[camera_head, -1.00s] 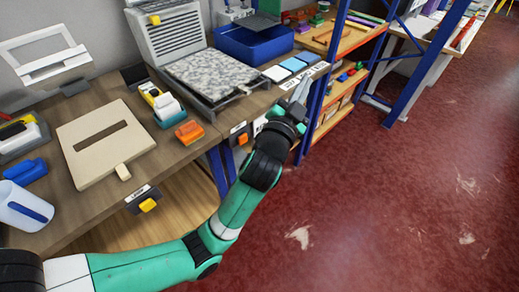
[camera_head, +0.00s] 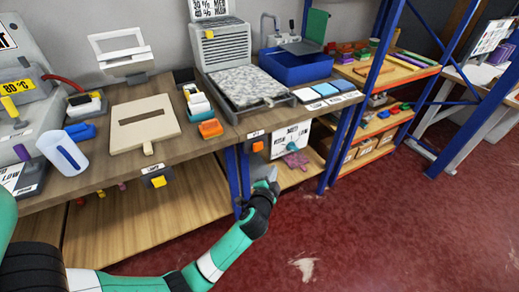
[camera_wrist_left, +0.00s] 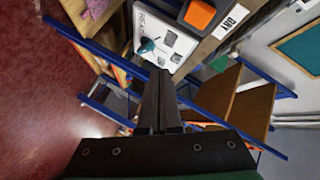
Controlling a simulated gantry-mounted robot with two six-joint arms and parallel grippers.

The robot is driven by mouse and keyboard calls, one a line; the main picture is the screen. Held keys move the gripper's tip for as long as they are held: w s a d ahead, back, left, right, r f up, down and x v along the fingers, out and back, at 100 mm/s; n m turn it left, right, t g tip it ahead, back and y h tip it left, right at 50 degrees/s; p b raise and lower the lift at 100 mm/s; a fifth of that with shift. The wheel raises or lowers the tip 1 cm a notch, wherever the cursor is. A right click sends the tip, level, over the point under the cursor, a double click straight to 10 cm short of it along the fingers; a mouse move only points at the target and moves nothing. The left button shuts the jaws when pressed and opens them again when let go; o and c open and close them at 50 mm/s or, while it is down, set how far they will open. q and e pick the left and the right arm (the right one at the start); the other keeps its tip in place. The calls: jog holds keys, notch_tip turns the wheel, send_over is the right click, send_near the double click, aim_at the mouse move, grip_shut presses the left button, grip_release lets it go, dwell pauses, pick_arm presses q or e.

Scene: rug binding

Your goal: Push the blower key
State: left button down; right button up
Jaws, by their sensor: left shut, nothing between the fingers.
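An orange key (camera_head: 257,147) sits on a dark plate on the bench's front edge, below the grey louvred machine (camera_head: 226,45). In the left wrist view the orange key (camera_wrist_left: 200,14) is at the top, beside a label reading DRY. No label reading blower is legible. My left gripper (camera_head: 272,174) is below and a little right of this key, apart from it. In the left wrist view my left gripper (camera_wrist_left: 158,75) has its fingers together and empty. A yellow key (camera_head: 158,181) is on the front edge further left. My right gripper is out of view.
A white panel with a teal knob (camera_head: 291,145) is right of the orange key, close to my gripper. Blue posts (camera_head: 341,145) of the shelving stand to the right. The speckled slab (camera_head: 246,86) lies above on the bench.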

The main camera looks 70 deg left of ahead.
pick_arm(q)
jog(key=p, duration=0.1)
send_near(262, 148)
jog(key=shift+w+d+x, duration=0.15)
jog(key=shift+x, duration=0.7)
jog(key=shift+w+d+x, duration=0.1)
jog(key=shift+x, duration=0.75)
jog(key=shift+w+d+x, duration=0.15)
jog(key=shift+x, duration=0.75)
jog(key=shift+f, duration=0.1)
jog(key=shift+a, duration=0.4)
jog(key=shift+s+a, duration=0.1)
jog(key=shift+a, duration=0.4)
dwell(0.4)
jog(key=shift+d, duration=0.9)
jog(key=shift+w+d, duration=0.1)
jog(key=shift+d, duration=1.15)
jog(key=shift+w+d, duration=0.15)
jog(key=shift+d, duration=1.15)
